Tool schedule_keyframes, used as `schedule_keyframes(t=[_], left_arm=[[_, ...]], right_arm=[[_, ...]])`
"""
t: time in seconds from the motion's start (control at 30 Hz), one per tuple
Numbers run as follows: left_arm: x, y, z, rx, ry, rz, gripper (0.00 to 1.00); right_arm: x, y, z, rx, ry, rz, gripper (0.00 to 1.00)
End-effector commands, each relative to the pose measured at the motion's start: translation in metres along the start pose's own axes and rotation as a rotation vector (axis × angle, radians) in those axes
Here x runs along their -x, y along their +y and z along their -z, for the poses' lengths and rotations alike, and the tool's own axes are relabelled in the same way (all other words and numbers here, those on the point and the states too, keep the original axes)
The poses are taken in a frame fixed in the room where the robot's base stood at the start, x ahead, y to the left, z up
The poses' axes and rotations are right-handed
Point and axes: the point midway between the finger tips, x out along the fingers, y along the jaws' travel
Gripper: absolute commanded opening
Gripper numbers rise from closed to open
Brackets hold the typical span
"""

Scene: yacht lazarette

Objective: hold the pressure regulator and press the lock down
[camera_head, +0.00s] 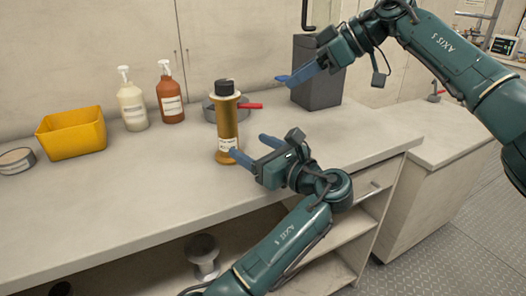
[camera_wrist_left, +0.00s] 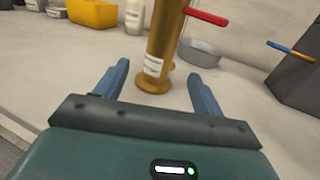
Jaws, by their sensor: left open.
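The pressure regulator (camera_head: 228,124) stands upright on the worktop, a brass cylinder with a black knob on top, a white label low down and a red lever (camera_head: 250,106) sticking out to the right. In the left wrist view the regulator (camera_wrist_left: 163,40) rises between and just beyond my open left fingers; its top is out of frame. My left gripper (camera_head: 250,145) is low, at the regulator's right side, apparently not gripping it. My right gripper (camera_head: 283,79) hangs above the worktop, right of the knob and apart from it; its finger gap is not clear.
A yellow bin (camera_head: 72,143), a white pump bottle (camera_head: 132,106) and a brown pump bottle (camera_head: 170,97) stand left. A round grey dish (camera_head: 209,111) is behind the regulator. A dark grey box (camera_head: 316,88) stands back right. The front left worktop is clear.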

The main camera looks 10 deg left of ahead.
Motion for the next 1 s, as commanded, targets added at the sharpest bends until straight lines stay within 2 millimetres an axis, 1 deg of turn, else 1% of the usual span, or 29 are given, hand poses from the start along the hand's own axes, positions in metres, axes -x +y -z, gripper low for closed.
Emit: schedule_keyframes(t=[0.03,0.3,0.5,0.7,1.0], left_arm=[[-0.011,0.001,-0.001,0.0,-0.002,-0.003,0.69],[-0.064,0.001,-0.001,0.002,-0.002,-0.002,0.69],[-0.094,0.0,-0.001,0.001,-0.001,0.0,0.69],[-0.106,0.0,0.0,0.002,0.0,0.002,0.69],[-0.107,0.0,0.0,0.002,0.001,0.002,0.68]], right_arm=[[0.0,0.0,0.0,0.0,0.0,0.0,0.36],[0.0,0.0,0.0,0.0,0.0,0.0,0.36],[0.0,0.0,0.0,0.0,0.0,0.0,0.36],[0.0,0.0,0.0,0.0,0.0,0.0,0.36],[0.0,0.0,0.0,0.0,0.0,0.0,0.36]])
